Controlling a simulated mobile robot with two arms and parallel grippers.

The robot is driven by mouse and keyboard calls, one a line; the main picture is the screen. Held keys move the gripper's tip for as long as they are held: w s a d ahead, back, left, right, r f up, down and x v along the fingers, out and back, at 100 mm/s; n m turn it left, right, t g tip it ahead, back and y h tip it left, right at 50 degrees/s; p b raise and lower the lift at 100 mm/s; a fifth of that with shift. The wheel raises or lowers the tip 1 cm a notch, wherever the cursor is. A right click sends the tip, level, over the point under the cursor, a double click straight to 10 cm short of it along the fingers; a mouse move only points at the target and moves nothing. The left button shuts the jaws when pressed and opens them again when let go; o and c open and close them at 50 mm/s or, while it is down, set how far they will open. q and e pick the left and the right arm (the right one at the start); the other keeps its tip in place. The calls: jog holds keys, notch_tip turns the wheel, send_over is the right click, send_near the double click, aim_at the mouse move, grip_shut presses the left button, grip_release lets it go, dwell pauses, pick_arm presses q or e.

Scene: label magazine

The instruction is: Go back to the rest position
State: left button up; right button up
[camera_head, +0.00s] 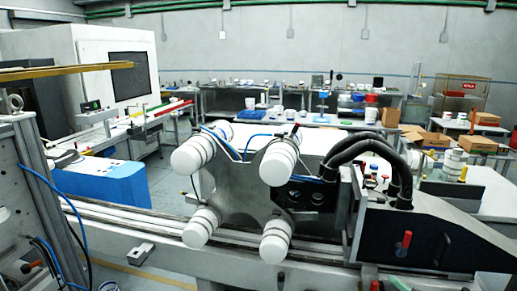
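Neither of my grippers shows in the head view, and I see no arm of mine that I can make out for sure. A grey metal machine part (235,190) stands in the middle, with white rollers at its corners. The upper left roller (192,157) and the upper right roller (279,163) have dark rings. The lower left roller (201,228) and the lower right roller (275,242) sit below them. I cannot tell whether labels are loaded.
A long metal rail (140,217) crosses the front. Thick black hoses (372,146) arch over a dark housing (415,232) at the right. A metal frame (40,190) with blue cables stands close at the left. Benches with boxes (478,143) lie behind; grey floor shows between.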

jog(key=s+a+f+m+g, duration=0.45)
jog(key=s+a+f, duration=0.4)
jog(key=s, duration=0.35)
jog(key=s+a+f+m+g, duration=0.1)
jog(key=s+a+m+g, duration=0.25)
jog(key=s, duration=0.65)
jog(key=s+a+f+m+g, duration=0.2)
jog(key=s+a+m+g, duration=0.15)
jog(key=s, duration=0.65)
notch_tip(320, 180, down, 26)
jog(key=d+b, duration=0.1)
jog(key=b, duration=0.1)
pick_arm(q)
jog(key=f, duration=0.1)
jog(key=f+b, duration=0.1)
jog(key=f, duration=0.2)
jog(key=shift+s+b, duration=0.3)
jog(key=shift+b, duration=0.1)
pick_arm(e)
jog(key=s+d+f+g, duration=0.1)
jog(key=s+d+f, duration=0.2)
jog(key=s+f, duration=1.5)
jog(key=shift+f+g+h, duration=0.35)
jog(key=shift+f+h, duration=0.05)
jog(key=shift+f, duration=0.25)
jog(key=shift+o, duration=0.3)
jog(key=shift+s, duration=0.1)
